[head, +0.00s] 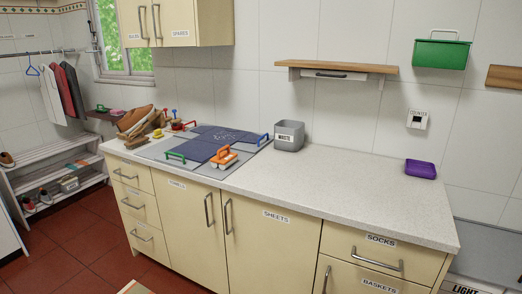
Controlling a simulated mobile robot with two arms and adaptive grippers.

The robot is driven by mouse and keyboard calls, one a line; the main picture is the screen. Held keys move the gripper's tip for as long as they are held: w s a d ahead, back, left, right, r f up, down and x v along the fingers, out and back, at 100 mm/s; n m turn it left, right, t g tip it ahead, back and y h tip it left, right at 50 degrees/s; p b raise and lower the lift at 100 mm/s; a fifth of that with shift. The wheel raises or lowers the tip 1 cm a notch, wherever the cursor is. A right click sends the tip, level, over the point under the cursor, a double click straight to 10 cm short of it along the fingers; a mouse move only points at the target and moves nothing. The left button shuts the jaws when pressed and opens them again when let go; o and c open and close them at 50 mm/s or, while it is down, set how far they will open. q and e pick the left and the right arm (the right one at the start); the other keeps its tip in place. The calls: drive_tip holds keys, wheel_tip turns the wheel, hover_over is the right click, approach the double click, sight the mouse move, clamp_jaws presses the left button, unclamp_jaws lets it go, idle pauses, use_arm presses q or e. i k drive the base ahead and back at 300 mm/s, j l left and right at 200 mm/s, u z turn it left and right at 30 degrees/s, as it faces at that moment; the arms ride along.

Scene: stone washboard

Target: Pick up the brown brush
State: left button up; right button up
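Several brown, wooden-looking items (137,118) lie heaped at the back left of the counter. The brown brush may be among them, but at this size I cannot tell which piece it is. An orange item with a handle (223,157) rests on the front of the dark blue and grey slab (194,150), set on the countertop. Neither of my grippers is in view.
The pale countertop (340,187) is clear from the grey waste bin (289,136) to a purple box (420,169) at right. A wooden shelf (335,67) overhangs the counter's back.

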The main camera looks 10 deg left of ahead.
sight(132, 145)
drive_tip(key=i+j+u, duration=0.15)
drive_tip(key=i+u, duration=1.05)
drive_tip(key=i+j+z, duration=0.3)
drive_tip(key=i+j, duration=0.15)
drive_tip(key=i+j+z, duration=0.25)
drive_tip(key=i+j, duration=0.3)
